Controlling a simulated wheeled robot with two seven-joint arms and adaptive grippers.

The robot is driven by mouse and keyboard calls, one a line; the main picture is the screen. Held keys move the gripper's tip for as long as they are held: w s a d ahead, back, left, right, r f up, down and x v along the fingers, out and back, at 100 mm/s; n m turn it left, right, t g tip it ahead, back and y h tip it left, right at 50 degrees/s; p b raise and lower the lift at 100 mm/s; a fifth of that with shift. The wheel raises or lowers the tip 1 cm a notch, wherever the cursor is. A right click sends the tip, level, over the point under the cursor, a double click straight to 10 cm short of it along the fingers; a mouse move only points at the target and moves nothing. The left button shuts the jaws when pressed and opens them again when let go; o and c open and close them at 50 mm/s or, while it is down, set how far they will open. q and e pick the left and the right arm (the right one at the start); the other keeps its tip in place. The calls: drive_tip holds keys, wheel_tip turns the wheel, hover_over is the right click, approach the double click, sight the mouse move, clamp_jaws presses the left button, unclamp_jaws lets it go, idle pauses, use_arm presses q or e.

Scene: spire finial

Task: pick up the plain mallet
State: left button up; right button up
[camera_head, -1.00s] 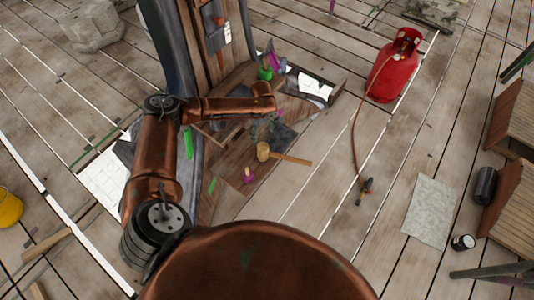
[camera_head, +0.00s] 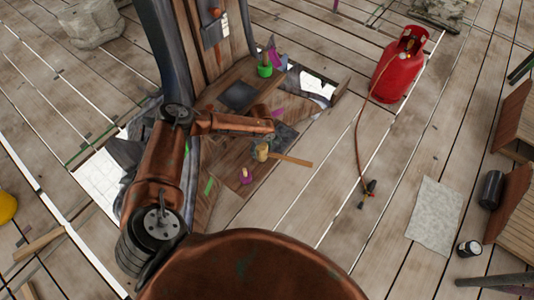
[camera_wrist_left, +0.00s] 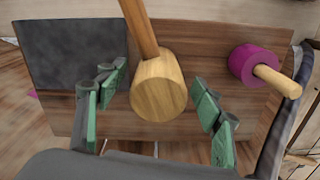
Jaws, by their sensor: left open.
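The plain mallet is a pale wooden head (camera_head: 262,152) with a straight brown handle (camera_head: 294,160) pointing right, on the wooden work surface. In the left wrist view, the mallet head (camera_wrist_left: 158,92) lies between the spread green pads of my left gripper (camera_wrist_left: 157,104), with a gap on each side. The handle (camera_wrist_left: 140,28) runs up and out of that view. My left gripper is open and empty. In the head view my forearm largely hides it, just above the mallet head. My right gripper is not in view.
A purple cylinder with a wooden stick (camera_wrist_left: 252,62) lies to the right of the gripper in the wrist view. A dark square panel (camera_wrist_left: 65,55) is on the left. A green pot (camera_head: 264,70) stands behind. A red gas bottle (camera_head: 400,65) with a hose stands at upper right.

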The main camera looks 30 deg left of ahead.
use_arm(q)
drive_tip(key=shift+f, duration=0.45)
drive_tip(key=shift+c, duration=0.5)
drive_tip(key=c, duration=1.2)
drive_tip(key=shift+r, duration=0.1)
drive_tip(key=shift+c, duration=0.2)
